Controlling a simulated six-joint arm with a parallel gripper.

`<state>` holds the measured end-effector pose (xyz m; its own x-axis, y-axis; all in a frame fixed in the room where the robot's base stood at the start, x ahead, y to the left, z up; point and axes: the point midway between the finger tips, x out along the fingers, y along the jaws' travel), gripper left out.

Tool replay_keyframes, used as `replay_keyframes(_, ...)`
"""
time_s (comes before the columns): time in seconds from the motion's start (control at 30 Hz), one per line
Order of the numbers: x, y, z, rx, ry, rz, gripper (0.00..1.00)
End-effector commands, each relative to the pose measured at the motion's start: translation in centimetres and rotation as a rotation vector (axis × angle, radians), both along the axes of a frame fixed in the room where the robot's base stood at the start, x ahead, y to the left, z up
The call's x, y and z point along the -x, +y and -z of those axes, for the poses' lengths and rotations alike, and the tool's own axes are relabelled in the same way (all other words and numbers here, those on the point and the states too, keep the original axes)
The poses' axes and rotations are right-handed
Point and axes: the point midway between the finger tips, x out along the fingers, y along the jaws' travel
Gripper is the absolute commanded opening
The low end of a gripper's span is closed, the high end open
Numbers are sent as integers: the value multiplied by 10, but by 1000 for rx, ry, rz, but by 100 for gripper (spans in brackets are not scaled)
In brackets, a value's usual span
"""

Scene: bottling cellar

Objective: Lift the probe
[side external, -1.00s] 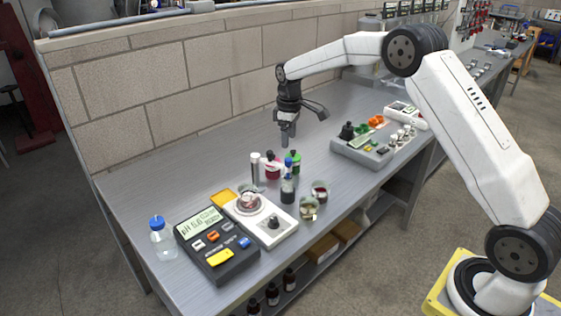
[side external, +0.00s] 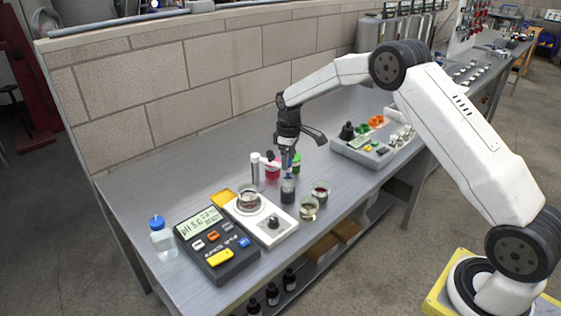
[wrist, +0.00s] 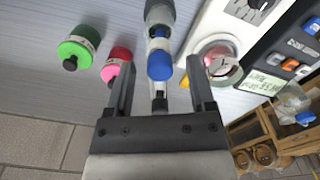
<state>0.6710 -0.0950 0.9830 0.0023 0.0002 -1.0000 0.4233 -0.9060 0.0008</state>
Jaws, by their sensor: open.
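The probe, with a blue cap (wrist: 160,66), stands upright in a dark-looking container (side external: 288,192) in the middle of the bench. My gripper (side external: 288,160) points down right over it. In the wrist view, my gripper's two fingers (wrist: 158,78) are apart, and the blue cap shows between them with a gap at each side. I cannot tell how deep the fingers reach along the probe. In the side view, the fingers partly hide the probe's top.
A pink-lidded (wrist: 110,72) and a green-lidded bottle (wrist: 76,52) stand close by. Small glass beakers (side external: 309,209) stand in front. A white stirrer (side external: 270,226), a dark pH meter (side external: 216,246) and a blue-capped bottle (side external: 162,240) are at left.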

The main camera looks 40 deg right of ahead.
Motion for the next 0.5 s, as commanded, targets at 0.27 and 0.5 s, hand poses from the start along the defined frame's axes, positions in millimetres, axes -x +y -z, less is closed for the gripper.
replay_keyframes(0.27,0,0,0,0,0,0,0)
replay_keyframes(0.5,0,0,0,0,0,0,0)
